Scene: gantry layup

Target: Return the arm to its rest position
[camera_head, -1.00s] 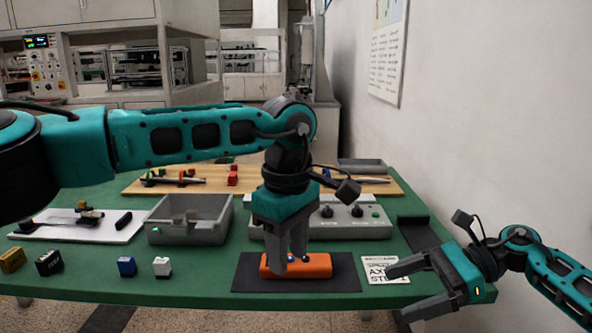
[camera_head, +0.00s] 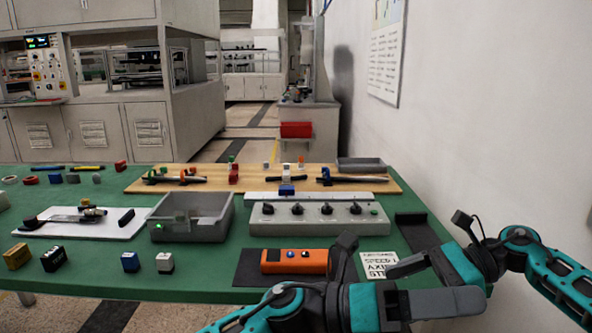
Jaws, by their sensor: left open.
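My left arm comes in along the bottom edge, low and close to the camera. Its gripper (camera_head: 442,302) lies on its side pointing right, in front of the table's near right edge. One grey finger shows clearly and nothing is seen held; the other finger is hard to make out. My right gripper (camera_head: 420,275) is just behind it, pointing left. Its upper finger shows, and its lower finger is covered by my left gripper. An orange control box (camera_head: 297,261) with buttons lies on a black mat (camera_head: 247,270), clear of both grippers.
The green table (camera_head: 90,284) holds a grey bin (camera_head: 190,232), a grey knob panel (camera_head: 320,224), a white board (camera_head: 75,230), a printed card (camera_head: 377,266) partly covered by my grippers, and small blocks at the front left. A wall stands at the right.

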